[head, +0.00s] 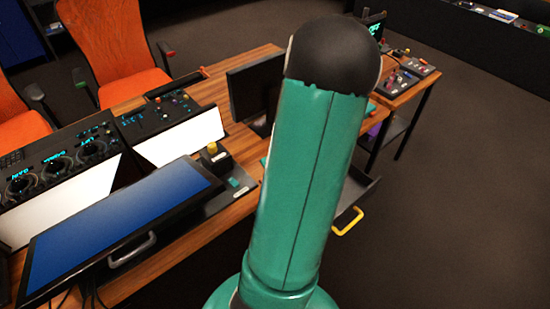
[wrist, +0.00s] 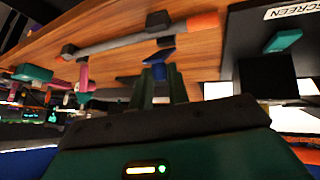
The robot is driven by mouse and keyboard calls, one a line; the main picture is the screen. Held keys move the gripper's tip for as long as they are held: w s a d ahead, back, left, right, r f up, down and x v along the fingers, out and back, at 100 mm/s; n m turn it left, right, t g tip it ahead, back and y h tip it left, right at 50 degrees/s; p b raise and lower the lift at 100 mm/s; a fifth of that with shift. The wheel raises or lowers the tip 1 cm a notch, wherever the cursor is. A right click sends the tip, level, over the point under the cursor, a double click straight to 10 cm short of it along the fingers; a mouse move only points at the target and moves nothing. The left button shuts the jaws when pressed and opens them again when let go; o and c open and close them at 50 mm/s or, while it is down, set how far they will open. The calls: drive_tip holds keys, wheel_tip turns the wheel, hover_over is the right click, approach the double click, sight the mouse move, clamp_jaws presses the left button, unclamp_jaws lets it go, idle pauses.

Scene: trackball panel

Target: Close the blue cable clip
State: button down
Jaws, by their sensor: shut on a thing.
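In the wrist view the blue cable clip (wrist: 160,57) shows as a small blue piece at my fingertips, beside a grey cable (wrist: 118,42) on the wooden desk. My gripper (wrist: 159,72) has its two dark fingers shut on this blue piece. A small black part (wrist: 158,21) sits on the cable just beyond the clip. The fingertips partly cover the clip, and I cannot tell how far its lid is folded. In the head view my green arm hides the gripper and the clip.
The wooden desk (head: 200,238) carries a blue monitor (head: 110,225) and control panels (head: 80,150). An open drawer with a yellow handle (head: 347,221) juts out at the right. The wrist view shows a panel marked SCREEN (wrist: 240,45) at right and pink parts (wrist: 85,80) at left.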

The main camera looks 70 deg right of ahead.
drive_tip(key=s+f+t+h, duration=0.1)
drive_tip(key=t, duration=0.1)
drive_tip(key=s+a+f+m+t+h, duration=0.1)
drive_tip(key=shift+t, duration=0.4)
drive_tip(key=shift+s+a+f+m+t+h, duration=0.2)
drive_tip(key=shift+s+f+t+h, duration=0.1)
drive_tip(key=shift+f+t+h, duration=0.35)
drive_tip(key=shift+s+a+f+m+t+h, duration=0.1)
drive_tip(key=shift+s+f+m+t+h, duration=0.15)
drive_tip(key=shift+f+t+h, duration=0.35)
drive_tip(key=shift+r+t, duration=0.15)
drive_tip(key=shift+t, duration=0.2)
drive_tip(key=c, duration=1.3)
unclamp_jaws()
drive_tip(key=shift+c, duration=0.2)
drive_tip(key=shift+s, duration=0.1)
